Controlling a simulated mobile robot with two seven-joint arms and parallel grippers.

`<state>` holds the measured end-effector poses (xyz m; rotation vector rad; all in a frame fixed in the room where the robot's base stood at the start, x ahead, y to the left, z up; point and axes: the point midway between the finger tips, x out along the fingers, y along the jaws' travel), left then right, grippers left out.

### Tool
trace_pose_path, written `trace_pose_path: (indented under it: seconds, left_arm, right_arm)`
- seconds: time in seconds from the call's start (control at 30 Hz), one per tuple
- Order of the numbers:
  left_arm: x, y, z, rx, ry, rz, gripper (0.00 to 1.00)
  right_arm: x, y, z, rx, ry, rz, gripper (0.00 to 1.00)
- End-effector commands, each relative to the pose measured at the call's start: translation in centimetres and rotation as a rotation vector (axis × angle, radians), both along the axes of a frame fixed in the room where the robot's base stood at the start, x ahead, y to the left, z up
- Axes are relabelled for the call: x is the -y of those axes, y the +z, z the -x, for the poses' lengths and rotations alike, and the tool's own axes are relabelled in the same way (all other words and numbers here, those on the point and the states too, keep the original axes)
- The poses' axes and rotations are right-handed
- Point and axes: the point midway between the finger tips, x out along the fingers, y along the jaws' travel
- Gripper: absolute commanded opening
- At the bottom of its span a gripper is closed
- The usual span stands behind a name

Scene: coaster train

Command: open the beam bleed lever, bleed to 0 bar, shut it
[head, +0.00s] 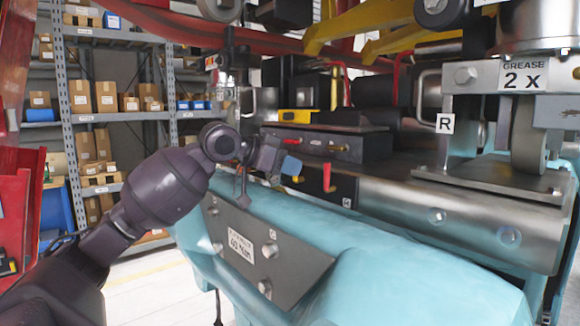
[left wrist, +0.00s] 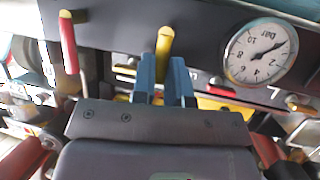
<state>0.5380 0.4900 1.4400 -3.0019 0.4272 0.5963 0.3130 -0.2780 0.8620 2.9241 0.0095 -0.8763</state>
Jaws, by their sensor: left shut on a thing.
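My left gripper (head: 287,166) has blue fingers and reaches the dark valve panel on the machine. In the left wrist view its fingers (left wrist: 163,82) are shut on a yellow lever (left wrist: 165,43), whose upper end shows just past the fingertips. The part between the fingers is partly hidden. I cannot read a label that names this lever. A round white pressure gauge (left wrist: 258,53) marked bar sits right of it, its needle pointing to the upper right; I cannot read the exact value. My right gripper is not in view.
A red lever (left wrist: 68,45) stands left of the yellow one. In the head view, a red lever (head: 327,177) hangs on the panel near the gripper. The teal beam (head: 400,255) lies below. Shelves (head: 120,117) with boxes stand behind at left.

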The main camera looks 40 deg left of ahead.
Motion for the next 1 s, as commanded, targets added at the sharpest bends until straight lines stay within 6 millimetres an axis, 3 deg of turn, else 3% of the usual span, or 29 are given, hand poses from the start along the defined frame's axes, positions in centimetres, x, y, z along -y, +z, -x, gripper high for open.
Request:
trace_pose_path:
  seconds: [0.47,0.5,0.63,1.0]
  left_arm:
    - [-0.05,0.03,0.00,-0.001,0.000,0.014,0.00]
    - [-0.05,0.04,-0.01,-0.001,0.000,0.014,0.20]
    - [-0.05,0.03,0.00,-0.001,0.001,0.013,0.40]
    - [-0.18,0.12,0.37,0.000,0.001,0.012,0.40]
  right_arm:
    - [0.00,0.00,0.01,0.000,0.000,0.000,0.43]
    - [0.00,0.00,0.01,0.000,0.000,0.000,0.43]
    - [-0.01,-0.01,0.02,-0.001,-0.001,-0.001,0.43]
    - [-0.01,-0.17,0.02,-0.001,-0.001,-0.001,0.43]
